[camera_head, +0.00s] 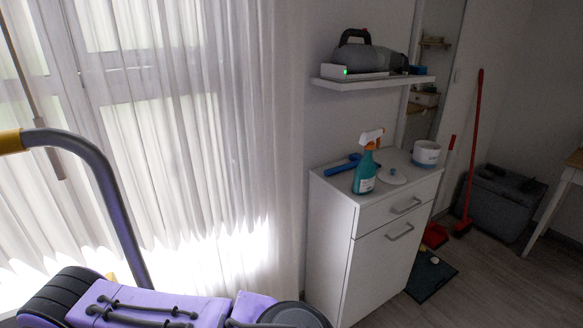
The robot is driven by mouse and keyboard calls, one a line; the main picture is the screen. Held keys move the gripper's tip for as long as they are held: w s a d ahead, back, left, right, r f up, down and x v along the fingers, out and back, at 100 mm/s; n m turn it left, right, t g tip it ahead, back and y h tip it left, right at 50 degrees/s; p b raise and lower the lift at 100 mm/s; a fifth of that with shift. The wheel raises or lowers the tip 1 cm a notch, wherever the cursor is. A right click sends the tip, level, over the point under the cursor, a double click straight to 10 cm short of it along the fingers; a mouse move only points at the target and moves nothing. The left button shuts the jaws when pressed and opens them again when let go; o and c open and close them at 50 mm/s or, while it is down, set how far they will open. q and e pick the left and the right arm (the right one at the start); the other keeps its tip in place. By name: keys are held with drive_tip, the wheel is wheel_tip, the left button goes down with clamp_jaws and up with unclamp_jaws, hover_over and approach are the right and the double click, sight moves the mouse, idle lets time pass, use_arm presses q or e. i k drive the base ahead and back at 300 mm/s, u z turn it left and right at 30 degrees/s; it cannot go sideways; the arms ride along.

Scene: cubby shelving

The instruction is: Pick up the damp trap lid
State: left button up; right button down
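Neither of my grippers shows in the head view.
A blue-handled tool (343,165) lies left of the bottle. A wall shelf (372,83) above the cabinet holds a grey handheld appliance (362,58). Curtains (170,130) hang left. A red broom (473,150) and grey bin (500,203) stand right. A dark mat (430,277) lies on the floor.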

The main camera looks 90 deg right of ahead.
sight(390, 177)
drive_tip(key=z, duration=3.1)
drive_tip(key=k, duration=0.2)
drive_tip(key=z, duration=1)
drive_tip(key=i, duration=0.5)
drive_tip(key=u, duration=0.05)
